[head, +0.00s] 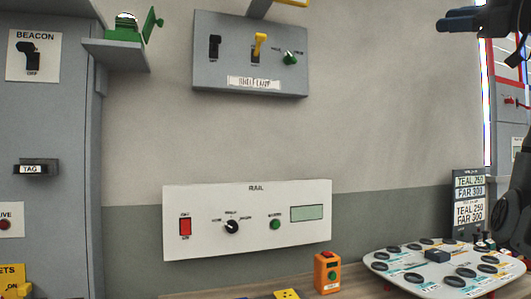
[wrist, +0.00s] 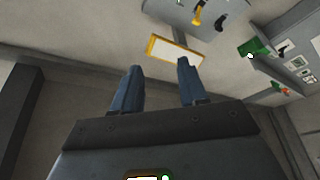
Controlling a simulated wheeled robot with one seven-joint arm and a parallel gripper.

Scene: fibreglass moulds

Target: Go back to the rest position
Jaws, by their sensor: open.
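My gripper (head: 462,22) is at the top right of the head view, raised in front of the wall and partly cut off by the frame edge. In the wrist view my gripper (wrist: 160,76) shows two blue fingers spread apart. Nothing is between them. The fingertips are clear of every surface in that view.
A grey switch box (head: 225,75) with a yellow lever hangs on the wall above a white RAIL panel (head: 285,239). Below are an orange button box (head: 327,272) and a round white board (head: 405,264) with black knobs. A yellow-framed panel (wrist: 174,51) appears beyond my fingers.

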